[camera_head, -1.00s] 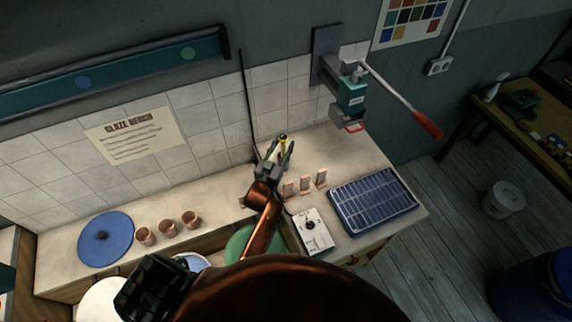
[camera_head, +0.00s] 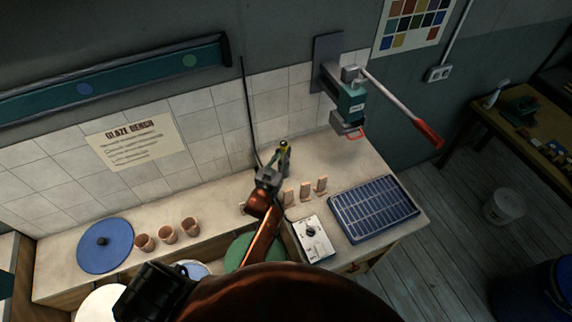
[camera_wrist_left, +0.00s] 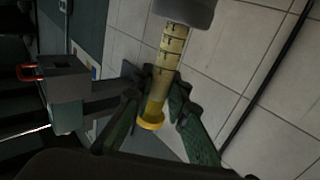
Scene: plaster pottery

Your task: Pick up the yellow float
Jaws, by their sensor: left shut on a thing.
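The yellow float (camera_wrist_left: 165,65) is a slim yellow stem with dark scale marks and a wider yellow end. A grey block-like part sits at its other end, at the top edge of the left wrist view. My left gripper (camera_wrist_left: 160,95) is shut on the stem, one finger on each side. In the head view the float (camera_head: 284,144) shows as a small yellow spot with a dark tip between the fingers of my left gripper (camera_head: 283,154), above the back of the bench. My right gripper is not in view.
The bench (camera_head: 345,155) has a tiled wall behind it. Small upright tan tiles (camera_head: 305,190), a white box with a knob (camera_head: 313,238) and a blue rack (camera_head: 373,205) stand to the right. Terracotta cups (camera_head: 167,235) stand left. A lever press (camera_head: 350,95) hangs on the wall.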

